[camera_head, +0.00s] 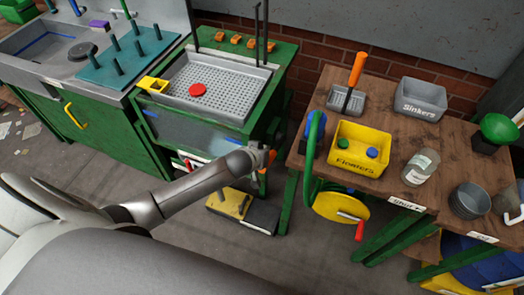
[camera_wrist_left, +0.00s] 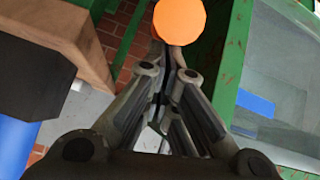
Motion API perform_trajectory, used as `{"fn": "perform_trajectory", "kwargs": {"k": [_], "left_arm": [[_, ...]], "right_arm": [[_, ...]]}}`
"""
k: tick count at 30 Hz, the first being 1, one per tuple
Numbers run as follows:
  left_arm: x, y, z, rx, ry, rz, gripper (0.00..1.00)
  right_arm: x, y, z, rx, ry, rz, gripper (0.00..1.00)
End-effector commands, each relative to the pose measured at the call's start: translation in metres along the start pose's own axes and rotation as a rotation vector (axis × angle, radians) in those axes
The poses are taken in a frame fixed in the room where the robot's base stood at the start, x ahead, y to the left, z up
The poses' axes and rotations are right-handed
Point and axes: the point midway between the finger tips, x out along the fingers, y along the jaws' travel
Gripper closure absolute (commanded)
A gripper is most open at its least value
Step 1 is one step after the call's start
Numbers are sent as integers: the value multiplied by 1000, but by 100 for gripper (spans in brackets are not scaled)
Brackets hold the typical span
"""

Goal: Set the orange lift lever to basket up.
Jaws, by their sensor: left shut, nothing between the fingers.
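The orange lift lever shows as a round orange knob (camera_wrist_left: 180,22) at the top of the left wrist view. In the head view a small orange part (camera_head: 271,157) shows beside my left gripper (camera_head: 263,158), at the right side of the green tank stand; the gripper hides most of the lever. My left gripper (camera_wrist_left: 170,62) is shut, with its fingertips just below the knob in the wrist view and nothing between them. I cannot tell whether they touch it. The grey perforated basket (camera_head: 240,78) lies in the green tank frame (camera_head: 185,128) with a red disc (camera_head: 197,90) on it.
A yellow and black pedal-like block (camera_head: 240,210) lies on the floor below.

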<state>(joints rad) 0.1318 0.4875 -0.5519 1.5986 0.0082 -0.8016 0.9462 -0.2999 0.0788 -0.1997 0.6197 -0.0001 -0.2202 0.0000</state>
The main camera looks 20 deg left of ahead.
Motion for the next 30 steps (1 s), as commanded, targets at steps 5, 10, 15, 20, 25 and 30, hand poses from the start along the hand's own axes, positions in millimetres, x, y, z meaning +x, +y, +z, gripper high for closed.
{"fn": "perform_trajectory", "kwargs": {"k": [5,10,15,20,25,30], "left_arm": [[-6,-3,0,0,-28,-8,100],[-17,-3,-31,-1,-11,-4,100],[-33,-4,-30,1,-5,0,100],[-55,-4,-31,1,-2,0,100],[-79,-4,-31,1,1,1,100],[-99,-4,-30,1,1,1,100]], "right_arm": [[-15,-1,-1,0,0,-1,60],[-36,-1,-3,0,0,-1,60],[-31,-1,-2,0,0,-1,60],[-28,0,-2,0,0,-1,60],[-26,0,-2,0,0,-1,60],[-23,0,-1,0,-1,-1,60]]}}
